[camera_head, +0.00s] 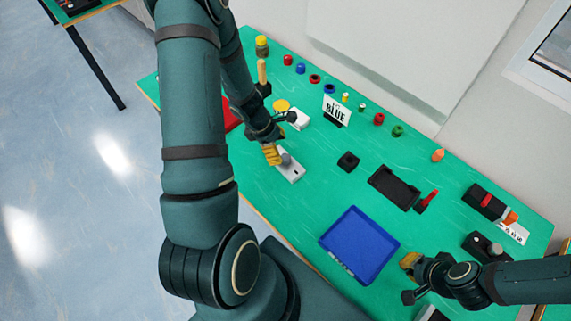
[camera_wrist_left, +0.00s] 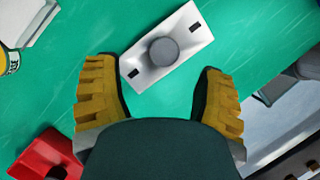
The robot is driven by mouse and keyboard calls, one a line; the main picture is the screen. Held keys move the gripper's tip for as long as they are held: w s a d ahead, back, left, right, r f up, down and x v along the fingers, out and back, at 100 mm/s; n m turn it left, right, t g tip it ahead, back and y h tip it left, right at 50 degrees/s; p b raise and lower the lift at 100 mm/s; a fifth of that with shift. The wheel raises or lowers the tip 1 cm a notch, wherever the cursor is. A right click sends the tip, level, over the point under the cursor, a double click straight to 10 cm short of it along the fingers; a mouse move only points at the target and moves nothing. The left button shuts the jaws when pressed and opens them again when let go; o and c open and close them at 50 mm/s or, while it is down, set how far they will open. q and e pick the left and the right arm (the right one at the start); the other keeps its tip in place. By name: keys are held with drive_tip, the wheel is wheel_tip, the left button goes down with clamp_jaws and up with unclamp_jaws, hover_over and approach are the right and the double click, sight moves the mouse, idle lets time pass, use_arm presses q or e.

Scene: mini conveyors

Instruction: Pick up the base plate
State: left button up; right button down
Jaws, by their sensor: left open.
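The base plate (camera_head: 293,175) is a light grey-white rectangular block with two dark slots and a round grey knob in its middle. It lies flat on the green table, and shows at the top of the left wrist view (camera_wrist_left: 197,24). My left gripper (camera_head: 271,154) is just above the plate's left end in the head view. In the left wrist view its two yellow-padded fingers (camera_wrist_left: 158,88) are spread, with nothing between them and the plate beyond their tips. My right gripper (camera_head: 407,276) is by the blue tray; its finger gap is unclear.
A blue tray (camera_head: 359,244), a black tray (camera_head: 394,187) and a small black block (camera_head: 348,161) lie to the right on the green table (camera_head: 300,215). A red bin (camera_wrist_left: 45,157) and a white block (camera_head: 299,119) are near the left gripper. A BLUE sign (camera_head: 336,110) stands behind.

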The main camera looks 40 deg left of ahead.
sight(285, 157)
use_arm(q)
drive_tip(key=x, duration=0.3)
drive_tip(key=b+x, duration=0.1)
drive_tip(key=x, duration=0.1)
drive_tip(key=shift+s+d+r, duration=0.1)
drive_tip(key=shift+d+r, duration=0.05)
drive_tip(key=shift+d, duration=0.1)
clamp_jaws()
